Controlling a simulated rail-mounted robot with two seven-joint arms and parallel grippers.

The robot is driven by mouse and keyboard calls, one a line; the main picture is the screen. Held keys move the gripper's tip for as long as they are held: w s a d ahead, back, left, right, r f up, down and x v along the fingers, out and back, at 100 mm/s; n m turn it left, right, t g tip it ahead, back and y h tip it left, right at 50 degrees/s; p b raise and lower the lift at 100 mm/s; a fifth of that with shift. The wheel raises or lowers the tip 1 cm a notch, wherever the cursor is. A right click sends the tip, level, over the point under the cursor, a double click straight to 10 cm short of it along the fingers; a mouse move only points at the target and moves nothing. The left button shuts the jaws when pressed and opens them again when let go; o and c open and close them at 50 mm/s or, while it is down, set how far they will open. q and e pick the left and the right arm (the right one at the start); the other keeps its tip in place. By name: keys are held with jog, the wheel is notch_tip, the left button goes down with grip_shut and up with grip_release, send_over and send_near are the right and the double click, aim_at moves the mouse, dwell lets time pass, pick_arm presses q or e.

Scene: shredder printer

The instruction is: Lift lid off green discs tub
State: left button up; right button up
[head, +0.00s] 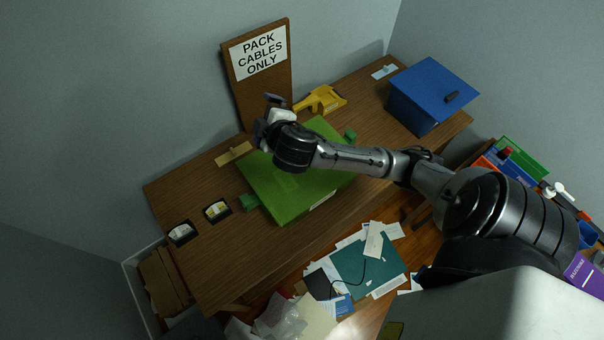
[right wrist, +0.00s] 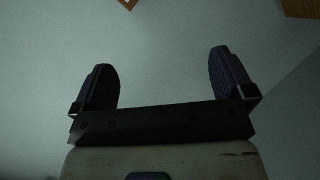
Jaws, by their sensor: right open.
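The green tub (head: 288,200) is a flat, wide green box on the wooden desk, with a green top and a pale label on its front side. Small green blocks stick out at its left and right sides. I cannot tell where the lid meets the tub, and my right arm hides part of the top. My right gripper (head: 265,117) is open and empty beyond the tub's back edge, in front of the sign board. In the right wrist view its two dark fingers (right wrist: 165,82) stand wide apart with only wall behind them. My left gripper is not in view.
A blue box with a dark handle (head: 430,95) stands at the desk's right end. A yellow tool (head: 320,100) lies behind the tub. The board with a "PACK CABLES ONLY" sign (head: 259,54) rises at the back. Papers (head: 365,262) litter the floor.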

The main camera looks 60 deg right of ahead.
jog(key=w+d+r+n+t+y+b, duration=0.45)
jog(key=w+r+n+t, duration=0.45)
jog(key=r+n+t, duration=0.4)
jog(key=a+f+n+g+y, duration=0.3)
jog(key=f+n+g+y, duration=0.6)
jog(key=f+n+g, duration=0.85)
jog(key=s+d+f+m+g+h, duration=0.4)
jog(key=s+d+f+g+h, duration=0.4)
jog(key=s+f, duration=0.45)
jog(key=shift+m+t+y, duration=0.25)
jog(key=shift+t+y, duration=0.3)
jog(key=shift+y, duration=0.1)
jog(key=f, duration=0.6)
jog(key=d+f+p, duration=0.1)
jog(key=f, duration=0.1)
jog(key=shift+w+d+f, duration=0.1)
jog(key=shift+w+f, duration=0.15)
jog(key=shift+f, duration=0.15)
jog(key=f, duration=0.4)
jog(key=shift+s+f, duration=0.2)
jog(key=shift+s, duration=0.15)
jog(key=shift+f, duration=0.4)
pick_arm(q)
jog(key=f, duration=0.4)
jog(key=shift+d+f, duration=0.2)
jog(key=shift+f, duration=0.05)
